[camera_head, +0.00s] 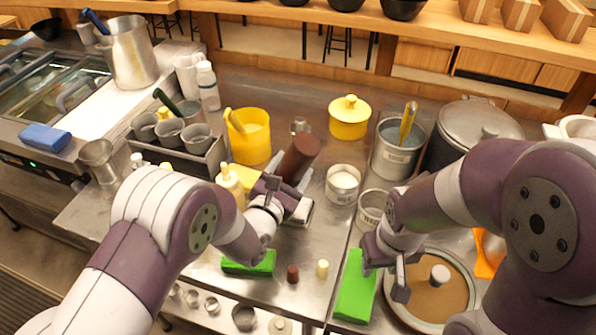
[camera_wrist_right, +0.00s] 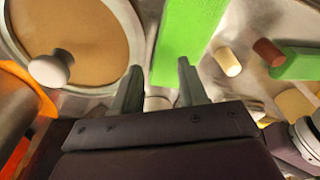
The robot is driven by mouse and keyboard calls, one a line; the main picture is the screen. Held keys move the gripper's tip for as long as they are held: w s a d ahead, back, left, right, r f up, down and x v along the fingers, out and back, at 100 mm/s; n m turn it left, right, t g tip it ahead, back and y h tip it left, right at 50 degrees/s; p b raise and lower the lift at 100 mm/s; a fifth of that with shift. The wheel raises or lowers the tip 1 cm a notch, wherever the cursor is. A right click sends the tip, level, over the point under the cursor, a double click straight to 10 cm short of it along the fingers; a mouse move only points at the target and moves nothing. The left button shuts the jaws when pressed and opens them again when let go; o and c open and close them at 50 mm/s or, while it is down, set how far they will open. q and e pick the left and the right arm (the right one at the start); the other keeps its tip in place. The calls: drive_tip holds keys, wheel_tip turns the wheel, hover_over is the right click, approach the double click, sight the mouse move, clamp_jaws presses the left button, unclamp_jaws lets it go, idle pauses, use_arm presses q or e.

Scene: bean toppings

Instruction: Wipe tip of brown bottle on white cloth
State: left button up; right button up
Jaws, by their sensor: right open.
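The brown bottle (camera_head: 298,160) is tilted steeply in the head view, with its broad round end up and to the right. My left gripper (camera_head: 280,188) is at its lower part and appears shut on it. The bottle's tip is hidden behind the gripper and wrist. A pale flat piece (camera_head: 304,214) shows just right of the left gripper; I cannot tell whether it is the white cloth or whether the tip touches it.
A yellow-tipped cream bottle (camera_head: 230,185) stands left of the left gripper. Small brown (camera_head: 292,273) and cream (camera_head: 322,268) cylinders stand near a green block (camera_head: 249,263). A round lidded pot (camera_head: 436,306) is beside the right gripper. Pots and a yellow container (camera_head: 250,138) crowd the back.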

use_arm(q)
drive_tip(key=shift+f+b, duration=1)
drive_tip(key=shift+b, duration=0.05)
use_arm(e)
drive_tip(key=shift+f, duration=1)
idle(0.8)
use_arm(q)
drive_tip(key=shift+s+d+b, duration=0.1)
drive_tip(key=shift+s+d, duration=0.15)
drive_tip(key=shift+d, duration=0.35)
drive_tip(key=shift+s+d+b, duration=0.1)
drive_tip(key=shift+s+d, duration=0.15)
drive_tip(key=shift+d, duration=0.4)
drive_tip(key=shift+s+d+b, duration=0.1)
drive_tip(key=shift+s+d, duration=0.15)
drive_tip(key=shift+d, duration=0.35)
drive_tip(key=shift+c, duration=0.2)
use_arm(e)
drive_tip(key=shift+f, duration=0.35)
use_arm(q)
drive_tip(key=shift+s+d, duration=0.35)
drive_tip(key=shift+d, duration=0.2)
use_arm(e)
drive_tip(key=shift+s, duration=0.1)
use_arm(q)
drive_tip(key=shift+r, duration=0.1)
